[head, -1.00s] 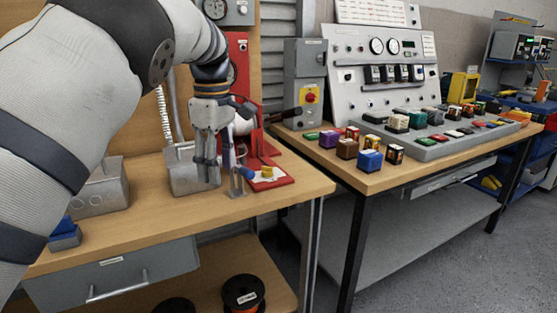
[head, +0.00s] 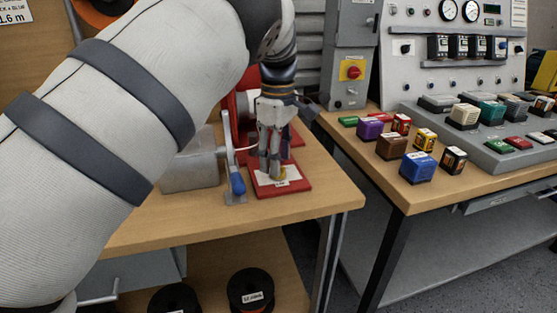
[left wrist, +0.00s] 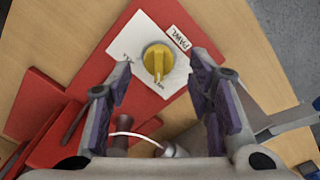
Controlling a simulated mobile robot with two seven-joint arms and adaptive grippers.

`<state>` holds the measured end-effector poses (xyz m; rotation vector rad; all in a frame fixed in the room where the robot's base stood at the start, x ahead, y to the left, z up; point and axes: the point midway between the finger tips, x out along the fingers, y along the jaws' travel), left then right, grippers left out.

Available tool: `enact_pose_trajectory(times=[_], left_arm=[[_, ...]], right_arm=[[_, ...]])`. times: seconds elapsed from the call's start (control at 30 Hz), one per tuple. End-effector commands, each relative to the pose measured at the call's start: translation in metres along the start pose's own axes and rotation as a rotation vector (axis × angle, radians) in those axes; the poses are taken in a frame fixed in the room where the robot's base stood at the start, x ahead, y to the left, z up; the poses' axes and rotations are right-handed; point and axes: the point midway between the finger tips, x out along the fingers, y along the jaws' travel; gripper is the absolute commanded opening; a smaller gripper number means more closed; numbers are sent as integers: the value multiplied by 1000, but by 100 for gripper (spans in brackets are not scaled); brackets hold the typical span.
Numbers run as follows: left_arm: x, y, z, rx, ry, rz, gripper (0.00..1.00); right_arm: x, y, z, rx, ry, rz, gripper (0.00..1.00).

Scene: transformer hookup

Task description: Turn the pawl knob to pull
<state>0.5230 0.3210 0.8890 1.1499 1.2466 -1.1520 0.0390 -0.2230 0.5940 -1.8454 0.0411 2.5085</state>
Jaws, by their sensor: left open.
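The yellow pawl knob (left wrist: 157,60) sits on a white label plate (left wrist: 140,40) with a PAWL tag (left wrist: 178,38). Its raised ridge runs up and down in the left wrist view, with a dark mark at the lower end by a small label. Another small label is at the plate's left; I cannot read either surely. My left gripper (left wrist: 161,66) is open, its two fingers apart on either side of the knob. In the head view the left gripper (head: 270,172) points down above the red base plate (head: 296,187) and mostly hides the knob (head: 282,173). My right gripper is not in view.
A lever with a blue handle (head: 237,183) stands close left of the gripper, beside a grey metal box (head: 190,168). A thin white cable (left wrist: 138,136) crosses below the fingers. A second bench with coloured blocks (head: 418,167) and a control panel (head: 455,75) is at the right.

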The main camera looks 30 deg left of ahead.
Motion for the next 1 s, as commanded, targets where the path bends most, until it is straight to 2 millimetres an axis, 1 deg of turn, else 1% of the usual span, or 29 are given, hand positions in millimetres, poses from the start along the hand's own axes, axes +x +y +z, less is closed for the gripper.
enact_pose_trajectory(times=[0.03,0.13,0.4,0.47,0.5,0.57,0.6,0.63,0.87,1.0], left_arm=[[6,0,0,0,0,2,47],[14,0,0,1,0,2,47],[17,0,0,1,0,2,47],[17,0,0,1,0,2,33],[17,0,0,1,0,2,24],[17,0,0,1,0,2,11],[17,0,0,1,0,2,2],[17,0,0,1,0,2,0],[16,0,0,10,-1,2,0],[16,0,0,51,-1,2,0]], right_arm=[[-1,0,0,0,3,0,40],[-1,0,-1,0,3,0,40],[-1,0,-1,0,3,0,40],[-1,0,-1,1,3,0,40],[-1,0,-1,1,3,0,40],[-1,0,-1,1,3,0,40],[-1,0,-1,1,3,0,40],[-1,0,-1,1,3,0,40],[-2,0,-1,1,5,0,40],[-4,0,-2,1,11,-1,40]])
